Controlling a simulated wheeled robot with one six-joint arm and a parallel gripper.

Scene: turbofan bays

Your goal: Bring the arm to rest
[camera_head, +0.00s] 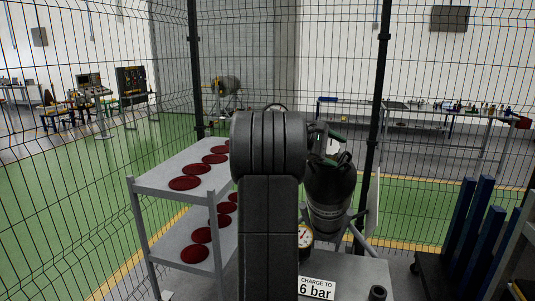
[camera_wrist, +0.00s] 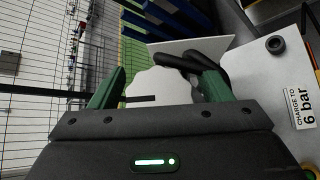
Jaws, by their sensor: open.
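My arm stands in the middle of the head view and hides much of what lies behind it. My gripper (camera_head: 331,143) shows just right of the elbow, above the bench, partly hidden by the arm. In the wrist view, the two green fingers of my gripper (camera_wrist: 160,78) are spread apart with nothing clamped between them. A pale, round-edged shape (camera_wrist: 158,84) shows beyond the gap; I cannot tell what it is or how far off.
A grey bench (camera_head: 358,272) carries a sign reading "CHARGE TO 6 bar" (camera_head: 317,288) and a round gauge (camera_head: 305,236). A grey shelf rack (camera_head: 150,186) with dark red discs stands left. Blue uprights (camera_head: 478,228) stand right. A wire fence (camera_head: 85,170) runs behind.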

